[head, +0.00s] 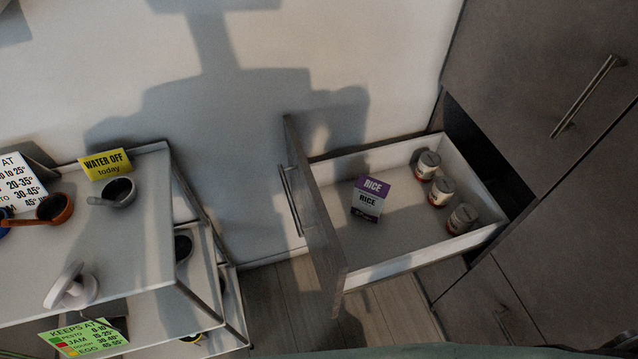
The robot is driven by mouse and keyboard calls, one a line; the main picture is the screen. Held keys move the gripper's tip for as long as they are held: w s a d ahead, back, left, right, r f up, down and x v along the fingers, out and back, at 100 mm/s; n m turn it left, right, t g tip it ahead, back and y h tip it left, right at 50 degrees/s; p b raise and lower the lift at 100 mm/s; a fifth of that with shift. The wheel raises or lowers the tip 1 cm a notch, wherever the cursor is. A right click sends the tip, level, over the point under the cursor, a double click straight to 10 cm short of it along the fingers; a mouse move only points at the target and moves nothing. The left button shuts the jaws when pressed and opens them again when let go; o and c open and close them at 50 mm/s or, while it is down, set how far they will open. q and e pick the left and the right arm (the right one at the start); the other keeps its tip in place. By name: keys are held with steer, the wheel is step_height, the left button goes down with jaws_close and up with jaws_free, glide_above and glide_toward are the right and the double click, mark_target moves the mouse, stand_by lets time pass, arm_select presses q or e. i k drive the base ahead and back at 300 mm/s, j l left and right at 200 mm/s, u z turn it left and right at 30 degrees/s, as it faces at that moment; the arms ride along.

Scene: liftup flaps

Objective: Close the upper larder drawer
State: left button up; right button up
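The upper larder drawer (420,262) stands pulled far out of the dark cabinet at the right of the head view. Its front panel (315,225) faces left and carries a bar handle (290,200). Inside lie a purple and white rice box (368,200) and three cans (442,190) along the cabinet end. A dark gap shows in the cabinet behind the drawer. Neither of my grippers is in view.
A white tiered shelf unit (150,235) stands at the left with bowls, a yellow sign (105,163) and a green sign (84,338). A strip of wooden floor (275,300) lies between it and the drawer. A closed cabinet door with a bar handle (588,95) is at upper right.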

mark_target(350, 253)
steer(key=k+z, duration=0.1)
steer(key=k, duration=0.3)
steer(key=k+j+z, duration=0.3)
steer(key=k+z, duration=0.3)
steer(key=i+j, duration=0.05)
